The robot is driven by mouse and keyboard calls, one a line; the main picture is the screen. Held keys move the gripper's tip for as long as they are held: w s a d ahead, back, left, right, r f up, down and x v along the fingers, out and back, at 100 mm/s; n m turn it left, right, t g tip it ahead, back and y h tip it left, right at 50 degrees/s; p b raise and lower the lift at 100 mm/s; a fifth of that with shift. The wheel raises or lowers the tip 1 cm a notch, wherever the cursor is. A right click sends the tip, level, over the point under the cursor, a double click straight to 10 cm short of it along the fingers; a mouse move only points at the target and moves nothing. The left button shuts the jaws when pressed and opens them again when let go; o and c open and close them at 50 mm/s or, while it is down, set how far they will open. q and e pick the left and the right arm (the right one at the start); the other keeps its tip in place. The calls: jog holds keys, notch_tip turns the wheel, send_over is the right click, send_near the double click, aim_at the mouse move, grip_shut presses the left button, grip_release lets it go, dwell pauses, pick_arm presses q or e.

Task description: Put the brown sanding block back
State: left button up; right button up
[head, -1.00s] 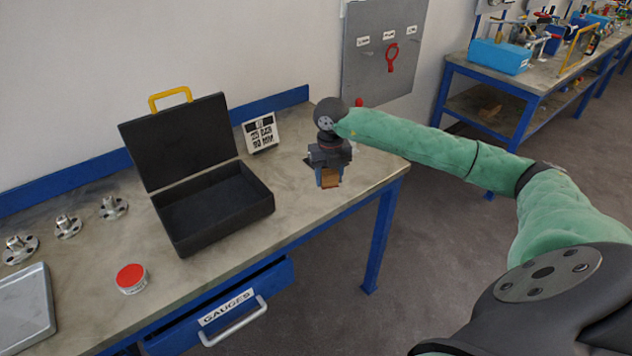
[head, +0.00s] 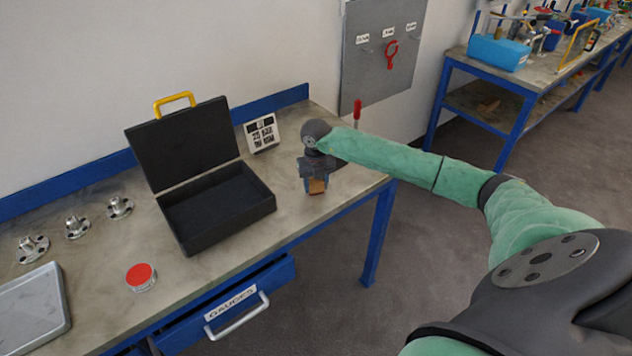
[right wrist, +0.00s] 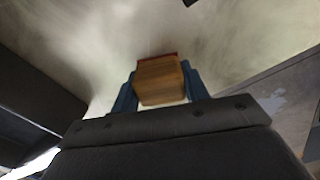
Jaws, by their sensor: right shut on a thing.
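The brown sanding block (head: 316,186) is between the fingers of my right gripper (head: 314,183), which is shut on it, over the right end of the bench in the head view. In the right wrist view the block (right wrist: 160,80) shows its wooden face and a thin red edge, held between the blue fingers of my right gripper (right wrist: 160,90). I cannot tell how far the block is above the bench top. My left gripper is not in view.
An open black case (head: 262,205) with a yellow handle stands left of the gripper. The drawer labelled GAUGES (head: 270,279) is partly open.

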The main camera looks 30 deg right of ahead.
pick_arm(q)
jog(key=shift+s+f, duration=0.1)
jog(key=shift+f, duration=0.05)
pick_arm(e)
jog(key=shift+f, duration=0.1)
jog(key=shift+f, duration=0.1)
jog(key=o, duration=1.1)
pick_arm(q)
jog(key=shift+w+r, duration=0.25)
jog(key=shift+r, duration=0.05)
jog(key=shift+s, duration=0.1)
